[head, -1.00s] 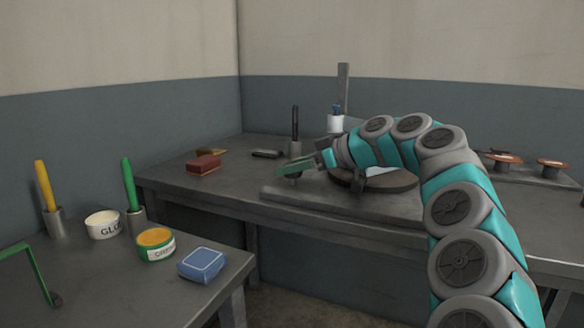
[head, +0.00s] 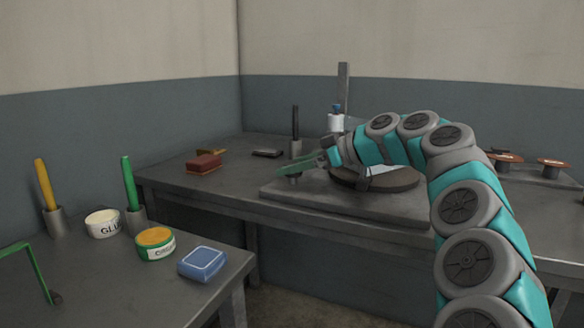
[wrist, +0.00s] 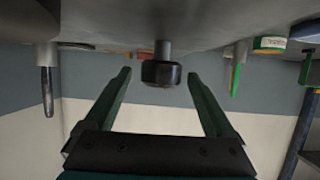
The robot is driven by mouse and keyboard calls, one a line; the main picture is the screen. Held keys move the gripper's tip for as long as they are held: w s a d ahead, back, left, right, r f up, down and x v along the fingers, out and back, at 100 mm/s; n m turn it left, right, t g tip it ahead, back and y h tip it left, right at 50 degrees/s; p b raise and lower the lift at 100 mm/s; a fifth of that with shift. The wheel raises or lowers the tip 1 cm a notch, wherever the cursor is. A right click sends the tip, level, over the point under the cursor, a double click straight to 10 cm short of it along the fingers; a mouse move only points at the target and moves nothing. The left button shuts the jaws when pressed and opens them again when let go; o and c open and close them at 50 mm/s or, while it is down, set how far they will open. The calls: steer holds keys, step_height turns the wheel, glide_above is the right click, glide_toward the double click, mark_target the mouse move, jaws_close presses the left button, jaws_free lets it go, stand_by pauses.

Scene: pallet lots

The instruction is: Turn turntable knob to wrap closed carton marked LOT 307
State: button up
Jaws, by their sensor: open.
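The turntable is a dark round disc (head: 404,183) on a low grey base (head: 340,205) on the back bench. A small dark knob (wrist: 161,73) on a short stem shows in the wrist view, between the two fingers and apart from both. My gripper (head: 290,168) is open over the left end of the base in the head view; its open fingers (wrist: 161,84) also show in the wrist view. A pale patch on the disc is mostly behind my arm. I cannot tell whether it is the carton, and no LOT 307 marking is readable.
A post (head: 343,95) with a white roll (head: 336,122) stands behind the turntable. A dark-handled tool in a holder (head: 296,148) stands close behind my gripper. A red-brown block (head: 203,164) lies left. The front-left table holds a glue tub (head: 103,223) and blue box (head: 202,263).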

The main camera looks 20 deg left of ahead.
steer(key=v, duration=0.6)
steer(key=shift+d+r+b, duration=0.1)
steer(key=shift+d+b, duration=0.25)
steer(key=shift+a, duration=0.1)
